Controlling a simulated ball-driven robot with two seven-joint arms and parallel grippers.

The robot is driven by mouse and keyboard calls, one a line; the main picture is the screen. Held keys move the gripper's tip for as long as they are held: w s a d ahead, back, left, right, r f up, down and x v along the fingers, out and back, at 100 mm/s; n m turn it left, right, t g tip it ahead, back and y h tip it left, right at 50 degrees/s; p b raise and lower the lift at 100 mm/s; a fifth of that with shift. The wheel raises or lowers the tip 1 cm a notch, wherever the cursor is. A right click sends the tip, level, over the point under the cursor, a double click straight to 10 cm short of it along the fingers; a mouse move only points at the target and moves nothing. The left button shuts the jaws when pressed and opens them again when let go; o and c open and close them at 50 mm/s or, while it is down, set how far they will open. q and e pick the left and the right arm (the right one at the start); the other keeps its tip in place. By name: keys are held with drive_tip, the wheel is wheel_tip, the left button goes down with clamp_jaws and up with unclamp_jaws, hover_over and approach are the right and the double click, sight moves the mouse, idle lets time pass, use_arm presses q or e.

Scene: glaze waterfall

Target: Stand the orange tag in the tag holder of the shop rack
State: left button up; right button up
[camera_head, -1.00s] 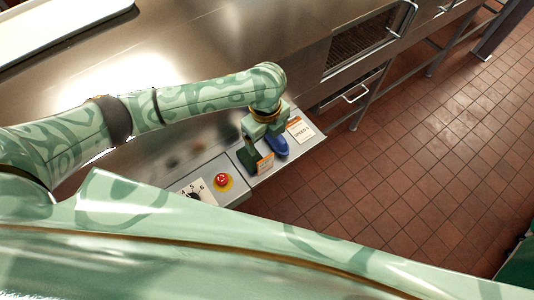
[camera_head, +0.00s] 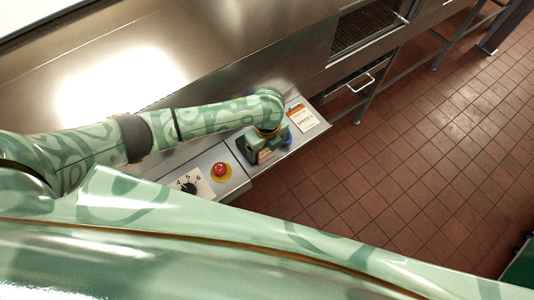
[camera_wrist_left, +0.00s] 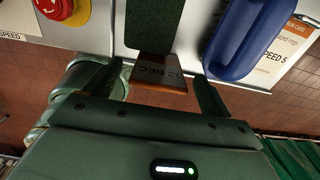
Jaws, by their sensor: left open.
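The orange tag (camera_wrist_left: 158,72) is a small plate with dark lettering upside down and an orange edge, between the open fingers of my left gripper (camera_wrist_left: 160,95) in the left wrist view. I see a gap beside each finger. In the head view my left gripper (camera_head: 262,143) is low over the steel control panel, with the tag (camera_head: 265,156) at its front. A dark green piece (camera_wrist_left: 150,28) lies directly behind the tag; I cannot tell whether they touch. I cannot make out the shop rack or its tag holder. My right gripper is not in view.
A blue rounded object (camera_wrist_left: 238,42) is close to the right finger. A white card with an orange strip (camera_head: 306,118) lies beyond it. A red button (camera_head: 220,170) and numbered dial (camera_head: 190,186) are at the left. The panel's edge drops to the tiled floor (camera_head: 390,190).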

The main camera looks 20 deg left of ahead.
use_arm(q)
drive_tip(key=shift+f, duration=0.7)
drive_tip(key=c, duration=1.1)
drive_tip(key=shift+r, duration=0.15)
drive_tip(key=shift+c, duration=0.2)
